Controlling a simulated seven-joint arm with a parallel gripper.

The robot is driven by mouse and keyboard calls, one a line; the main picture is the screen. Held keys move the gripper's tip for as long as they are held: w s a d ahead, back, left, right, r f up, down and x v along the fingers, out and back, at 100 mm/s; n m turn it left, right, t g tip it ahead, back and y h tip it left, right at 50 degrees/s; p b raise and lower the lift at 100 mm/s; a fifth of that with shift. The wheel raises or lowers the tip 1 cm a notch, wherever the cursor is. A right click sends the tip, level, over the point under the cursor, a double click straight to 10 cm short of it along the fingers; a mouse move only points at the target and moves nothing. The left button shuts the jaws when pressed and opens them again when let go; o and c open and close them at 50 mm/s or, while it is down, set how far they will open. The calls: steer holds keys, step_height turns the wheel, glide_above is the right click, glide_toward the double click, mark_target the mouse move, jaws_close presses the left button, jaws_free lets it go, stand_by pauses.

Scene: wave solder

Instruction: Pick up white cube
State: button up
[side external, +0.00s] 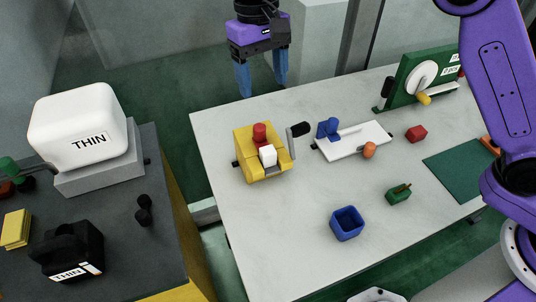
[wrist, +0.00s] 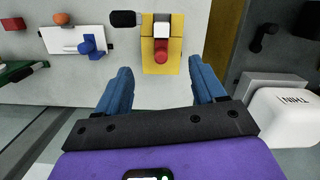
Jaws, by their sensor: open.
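The small white cube (side external: 267,155) sits on the yellow fixture (side external: 262,172), beside a red cylinder (side external: 260,134) on the same fixture. In the wrist view the white cube (wrist: 162,30) is at the top centre, just beyond the red cylinder (wrist: 160,52). My gripper (side external: 262,90) is open and empty, with blue fingers pointing down, above and behind the fixture near the far edge of the table. In the wrist view my gripper (wrist: 160,82) has its fingers wide apart, with the fixture beyond the gap between them.
A black-ended lever (side external: 299,130) sticks out beside the fixture. A white plate with a blue clamp (side external: 328,128), a blue open box (side external: 347,224), a red cube (side external: 416,133) and a green block (side external: 398,194) are on the white table (side external: 290,220). Its front left is clear.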

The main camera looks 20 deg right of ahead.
mark_target(268, 149)
steer(key=f, duration=0.5)
steer(key=s+f, duration=0.1)
steer(key=f, duration=0.5)
steer(key=s+f, duration=0.1)
steer(key=f, duration=0.5)
steer(key=shift+d+f, duration=0.1)
steer(key=shift+f, duration=0.05)
steer(key=c, duration=1.2)
